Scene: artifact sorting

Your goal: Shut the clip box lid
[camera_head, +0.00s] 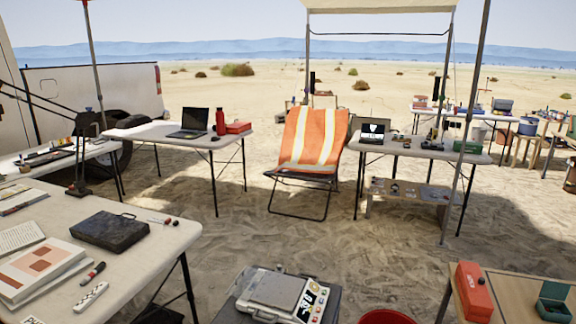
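I cannot tell for certain which box is the clip box. A small dark green box (554,304) stands on the wooden table at the lower right, and its lid appears raised. A red box (474,294) with pale lettering stands to its left on the same table and looks closed. A black case (110,231) lies closed on the white table at the left. A green box (467,147) sits on the back right table, its lid too small to judge. Neither of my grippers is in view.
A scale (285,293) sits on a dark case at bottom centre, with a red bucket (386,317) to its right. An orange chair (311,145) stands between the back tables. A pole (466,120) rises in front of the back right table. Sandy ground (300,235) lies open in the middle.

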